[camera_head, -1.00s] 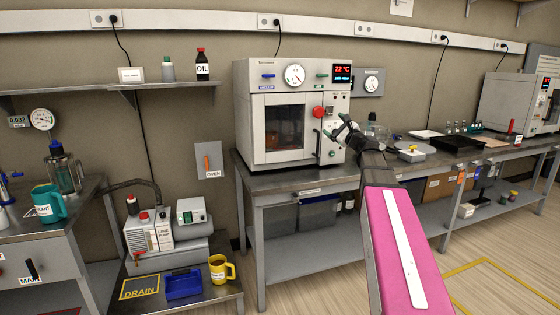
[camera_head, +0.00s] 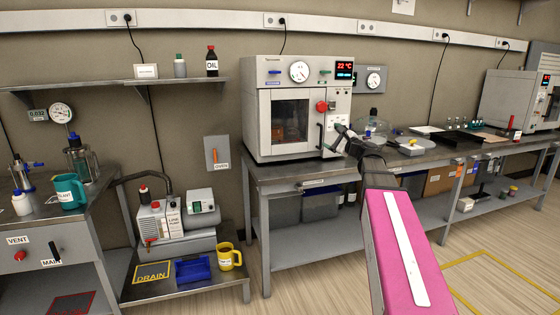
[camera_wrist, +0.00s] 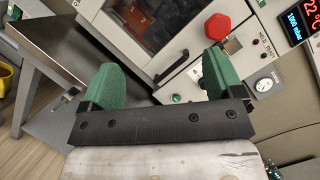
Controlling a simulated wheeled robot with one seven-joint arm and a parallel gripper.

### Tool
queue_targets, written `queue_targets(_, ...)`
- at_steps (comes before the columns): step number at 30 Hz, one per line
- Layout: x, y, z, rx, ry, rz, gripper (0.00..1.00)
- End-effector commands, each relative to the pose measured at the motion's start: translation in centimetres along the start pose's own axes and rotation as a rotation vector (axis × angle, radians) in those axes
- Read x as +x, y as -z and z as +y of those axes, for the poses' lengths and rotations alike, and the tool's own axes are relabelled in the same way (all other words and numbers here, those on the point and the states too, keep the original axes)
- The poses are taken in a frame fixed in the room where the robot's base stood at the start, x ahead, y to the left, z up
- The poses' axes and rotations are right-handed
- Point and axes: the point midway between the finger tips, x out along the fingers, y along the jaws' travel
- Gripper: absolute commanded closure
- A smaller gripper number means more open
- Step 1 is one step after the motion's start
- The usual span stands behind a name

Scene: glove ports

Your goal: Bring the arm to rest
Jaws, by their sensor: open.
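My gripper (camera_head: 337,138) is in front of the right side of the vacuum oven (camera_head: 260,104), near its door handle, in the head view. In the wrist view my gripper (camera_wrist: 157,88) shows two green fingers spread wide apart with nothing between them. The oven's front panel and red knob (camera_wrist: 217,27) lie beyond the fingers, apart from them. The oven door looks shut, with dim contents behind its window. My pink arm link reaches up from the bottom right of the head view.
The oven stands on a grey bench (camera_head: 283,176). A glass vessel (camera_head: 375,128) and a small pale device (camera_head: 412,148) are to the right of my gripper. A pump (camera_head: 165,222) and a yellow mug (camera_head: 229,257) stand on a low table at left. The floor at right is open.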

Motion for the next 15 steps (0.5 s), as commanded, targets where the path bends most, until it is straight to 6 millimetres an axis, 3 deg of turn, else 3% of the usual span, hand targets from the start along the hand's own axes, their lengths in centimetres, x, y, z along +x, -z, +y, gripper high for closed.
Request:
queue_targets(8, -1.0, 1.2, 8.0, -0.169, -0.204, 0.039, 0.14)
queue_targets(11, -1.9, 1.8, 12.2, -0.261, -0.322, 0.052, 0.14)
queue_targets(15, -4.3, 3.0, 19.9, -0.424, -0.55, 0.056, 0.14)
